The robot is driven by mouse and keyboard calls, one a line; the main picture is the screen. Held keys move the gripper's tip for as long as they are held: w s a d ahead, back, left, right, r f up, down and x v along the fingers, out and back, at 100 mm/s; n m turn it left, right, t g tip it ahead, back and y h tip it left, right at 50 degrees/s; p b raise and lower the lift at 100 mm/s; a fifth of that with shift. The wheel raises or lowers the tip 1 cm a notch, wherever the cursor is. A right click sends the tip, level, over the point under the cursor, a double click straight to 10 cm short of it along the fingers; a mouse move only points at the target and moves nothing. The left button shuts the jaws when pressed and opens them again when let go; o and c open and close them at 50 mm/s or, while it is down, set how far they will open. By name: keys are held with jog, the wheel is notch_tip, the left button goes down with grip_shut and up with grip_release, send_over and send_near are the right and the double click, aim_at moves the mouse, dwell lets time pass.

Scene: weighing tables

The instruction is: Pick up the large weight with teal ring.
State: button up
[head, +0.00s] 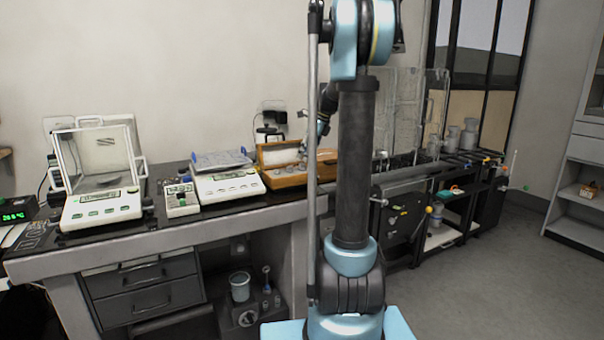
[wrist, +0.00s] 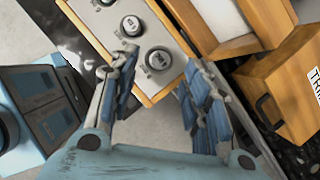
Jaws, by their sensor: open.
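My gripper (wrist: 160,66) is open and empty in the wrist view, its blue-padded fingers spread on either side of a round silver weight (wrist: 158,60). This weight sits at the near end of a grey panel, and a gap to the fingers shows on both sides. A smaller round weight (wrist: 130,25) sits farther along the panel. I cannot make out a teal ring on either weight. In the head view the open wooden weight box (head: 283,179) stands on the bench, partly hidden by my arm. The gripper is not clear there.
A wooden drawer box (wrist: 284,85) lies right of the fingers in the wrist view. In the head view, balances (head: 103,208) and (head: 229,186) stand left of the wooden box. Large grey weights (head: 469,136) stand at the back right. Open floor (head: 480,290) lies at the right.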

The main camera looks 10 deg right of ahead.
aim_at(302, 169)
jog(key=shift+x, duration=2.2)
jog(key=shift+w+a, duration=0.1)
grip_shut()
